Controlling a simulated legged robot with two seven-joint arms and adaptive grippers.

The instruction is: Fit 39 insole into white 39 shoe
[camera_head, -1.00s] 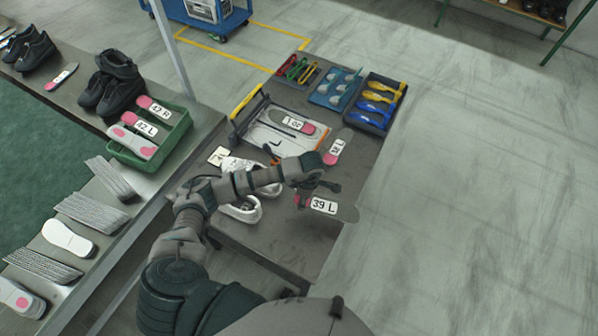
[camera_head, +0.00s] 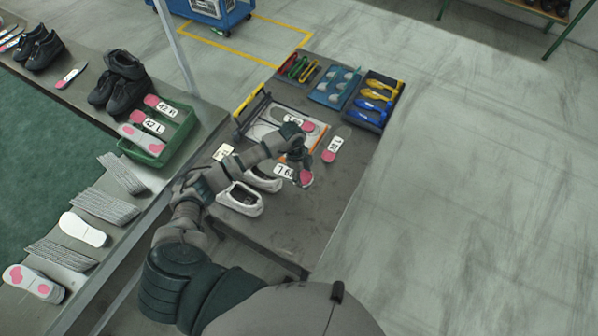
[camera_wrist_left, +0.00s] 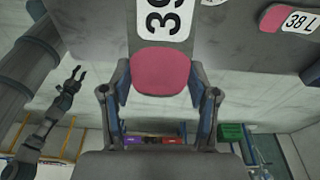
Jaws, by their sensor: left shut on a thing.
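My left gripper (camera_head: 302,160) is shut on the 39 insole (camera_wrist_left: 160,72), with its fingers on both sides of the pink end. In the head view the 39 label (camera_head: 285,172) reads upside down and lies left of the pink end. The insole is partly hidden by the gripper and seems held above the table, just right of the white shoes. One white shoe (camera_head: 240,199) is at the front; the other white shoe (camera_head: 262,181) is behind it, partly covered by my arm. In the left wrist view, my right gripper (camera_wrist_left: 70,82) seems to show small at left.
A 38 L insole (camera_head: 336,146) lies right of my gripper. Another insole lies on a framed white board (camera_head: 265,129) behind. Trays with tools (camera_head: 376,101) fill the table's back. A green bin (camera_head: 160,145) with insoles stands on the left bench. The table's front right is bare.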

